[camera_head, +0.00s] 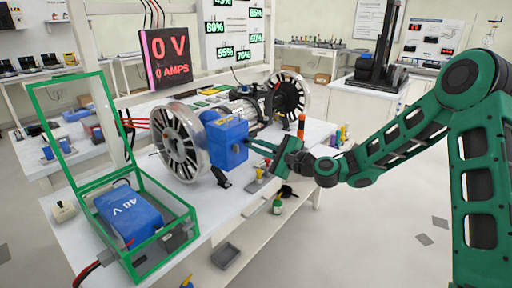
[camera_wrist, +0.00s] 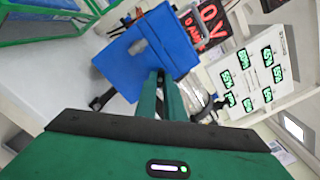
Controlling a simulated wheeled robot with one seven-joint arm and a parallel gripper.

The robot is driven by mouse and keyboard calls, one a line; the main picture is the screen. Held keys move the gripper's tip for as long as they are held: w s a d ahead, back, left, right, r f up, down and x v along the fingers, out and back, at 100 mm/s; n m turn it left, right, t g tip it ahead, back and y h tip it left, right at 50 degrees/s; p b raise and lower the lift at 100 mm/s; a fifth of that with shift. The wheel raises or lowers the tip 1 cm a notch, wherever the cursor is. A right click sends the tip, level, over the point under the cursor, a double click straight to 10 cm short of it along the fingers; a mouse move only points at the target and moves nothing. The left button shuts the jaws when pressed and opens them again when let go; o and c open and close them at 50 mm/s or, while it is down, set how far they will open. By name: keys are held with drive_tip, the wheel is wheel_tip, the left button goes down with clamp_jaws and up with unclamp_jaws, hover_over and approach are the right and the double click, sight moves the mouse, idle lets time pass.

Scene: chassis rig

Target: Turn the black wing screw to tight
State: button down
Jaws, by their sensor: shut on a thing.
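A blue box-shaped housing (camera_head: 226,142) sits on the chassis between the spoked wheel and my gripper. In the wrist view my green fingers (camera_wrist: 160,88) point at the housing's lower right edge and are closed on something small. I cannot clearly make out the black wing screw; the fingers hide what is between them.
A spoked wheel (camera_head: 181,143) stands left of the housing, on the white table (camera_head: 205,215). A green-framed case (camera_head: 150,262) holds a blue 48 V battery (camera_head: 128,213). A red display (camera_head: 168,57) reads 0 V, 0 AMPS.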

drive_tip(key=shift+f+m, duration=0.15)
drive_tip(key=shift+m, duration=2.2)
drive_tip(key=shift+f+m, duration=0.15)
drive_tip(key=shift+m, duration=2.2)
drive_tip(key=c, duration=1.9)
unclamp_jaws()
drive_tip(key=shift+o, duration=0.2)
drive_tip(key=shift+r, duration=0.1)
drive_tip(key=shift+s, duration=0.1)
drive_tip(key=v, duration=1)
drive_tip(key=shift+d, duration=0.3)
